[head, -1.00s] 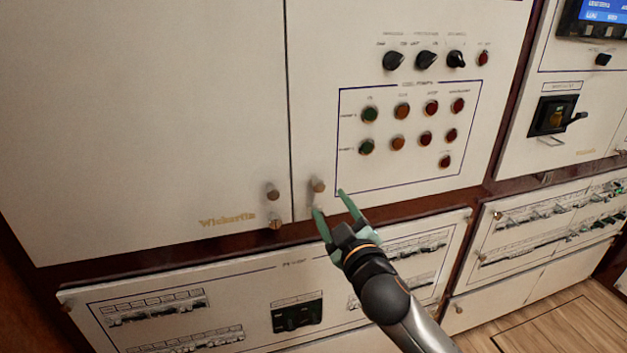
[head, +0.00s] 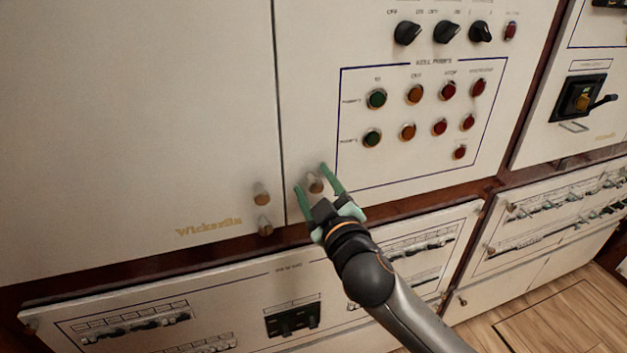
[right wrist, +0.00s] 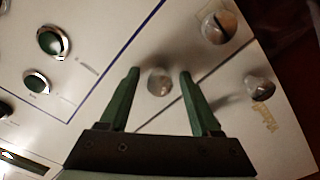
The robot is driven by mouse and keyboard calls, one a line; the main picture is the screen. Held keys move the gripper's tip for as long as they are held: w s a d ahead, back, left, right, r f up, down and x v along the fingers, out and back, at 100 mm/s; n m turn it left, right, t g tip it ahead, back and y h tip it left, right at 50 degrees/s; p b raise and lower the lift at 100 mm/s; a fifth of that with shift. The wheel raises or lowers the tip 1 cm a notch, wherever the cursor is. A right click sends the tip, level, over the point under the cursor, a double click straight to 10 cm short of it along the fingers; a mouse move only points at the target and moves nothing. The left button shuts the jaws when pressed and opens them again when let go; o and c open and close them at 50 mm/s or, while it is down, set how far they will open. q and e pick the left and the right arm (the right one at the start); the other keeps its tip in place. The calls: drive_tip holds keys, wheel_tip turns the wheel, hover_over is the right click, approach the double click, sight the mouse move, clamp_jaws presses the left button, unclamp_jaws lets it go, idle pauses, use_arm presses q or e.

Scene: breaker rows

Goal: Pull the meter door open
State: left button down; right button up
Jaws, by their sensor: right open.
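A white panel door (head: 400,172) carries black rotary knobs and rows of coloured buttons. A round metal knob (head: 315,184) sits at its lower left corner. My right gripper (head: 312,177) is open, with its green fingers on either side of this knob. In the right wrist view the knob (right wrist: 160,82) shows between the two open fingers, without visible contact. A plain white door (head: 140,120) lies to the left across a narrow seam, and both doors look closed. No readable label says which is the meter door. My left gripper is not in view.
A second fastener (right wrist: 218,27) on the button panel shows in the right wrist view. Breaker panels (head: 230,300) lie below. Wooden floor (head: 550,320) shows lower right.

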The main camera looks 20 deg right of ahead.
drive_tip(key=shift+s, duration=0.1)
clamp_jaws()
idle(0.4)
idle(0.9)
